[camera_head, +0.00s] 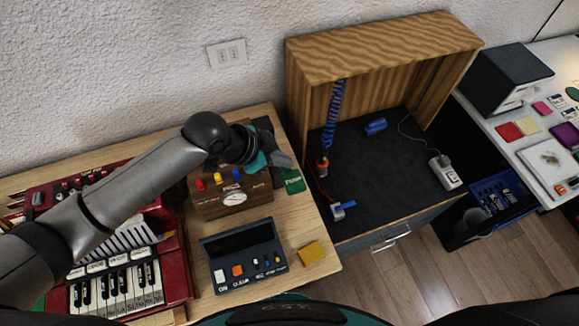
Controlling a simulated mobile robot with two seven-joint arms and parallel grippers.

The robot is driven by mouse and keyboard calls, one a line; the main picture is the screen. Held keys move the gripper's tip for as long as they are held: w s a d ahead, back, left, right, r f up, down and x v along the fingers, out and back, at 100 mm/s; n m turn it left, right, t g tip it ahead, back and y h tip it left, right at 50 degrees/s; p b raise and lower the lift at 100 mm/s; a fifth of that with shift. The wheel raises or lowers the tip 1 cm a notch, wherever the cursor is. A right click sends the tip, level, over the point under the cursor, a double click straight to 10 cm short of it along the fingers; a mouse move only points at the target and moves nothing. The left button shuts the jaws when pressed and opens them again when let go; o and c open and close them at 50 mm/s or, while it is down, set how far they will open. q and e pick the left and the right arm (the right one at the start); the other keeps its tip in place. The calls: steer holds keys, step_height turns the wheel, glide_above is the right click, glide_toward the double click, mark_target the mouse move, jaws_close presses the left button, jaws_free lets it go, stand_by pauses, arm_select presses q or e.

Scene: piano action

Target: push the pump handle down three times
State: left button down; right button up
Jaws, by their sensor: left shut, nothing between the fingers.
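My left arm reaches in from the left. Its gripper (282,160) is shut and empty, over the back of the wooden table, just above and behind a brown wooden box (254,204). The box has red, yellow and blue knobs and a round white dial (234,198). I cannot make out a pump handle for certain; part of the area behind the box is hidden by my wrist and gripper. A dark item (263,126) shows just behind the gripper. My right gripper is not in view.
A red keyboard instrument (178,270) lies under my left arm. A dark button panel (244,258), a yellow block (309,253) and a green card (293,181) are on the table. To the right stands an open wooden cabinet (382,40) with a coiled blue hose (333,108).

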mark_target(288, 183)
arm_select(q)
steer(key=shift+s+d+f+b, duration=0.2)
steer(key=shift+s+f, duration=0.25)
steer(key=shift+f, duration=0.5)
steer(key=shift+s+d+f+b, duration=0.15)
steer(key=shift+s+f+b, duration=0.25)
steer(key=shift+f, duration=0.55)
steer(key=shift+s+d+f+b, duration=0.2)
steer(key=shift+s+f, duration=0.3)
steer(key=shift+f, duration=0.45)
stand_by(2.6)
steer(key=r+p, duration=0.1)
steer(key=r, duration=0.1)
steer(key=w+r+p, duration=0.1)
steer(key=r+p, duration=0.1)
steer(key=w+a+r+p, duration=0.1)
steer(key=r+p, duration=0.1)
steer(key=shift+w+r, duration=0.25)
steer(key=shift+r, duration=0.1)
stand_by(0.4)
steer(key=shift+w, duration=0.15)
steer(key=shift+w+a+r+p, duration=0.15)
steer(key=shift+w+r+p, duration=0.2)
steer(key=shift+r+p, duration=0.35)
steer(key=shift+w+a+r+p, duration=0.1)
steer(key=shift+w+r+p, duration=0.2)
steer(key=shift+r+p, duration=0.35)
steer(key=shift+w+a+r+p, duration=0.15)
steer(key=shift+w+r+p, duration=0.25)
steer(key=shift+r, duration=0.5)
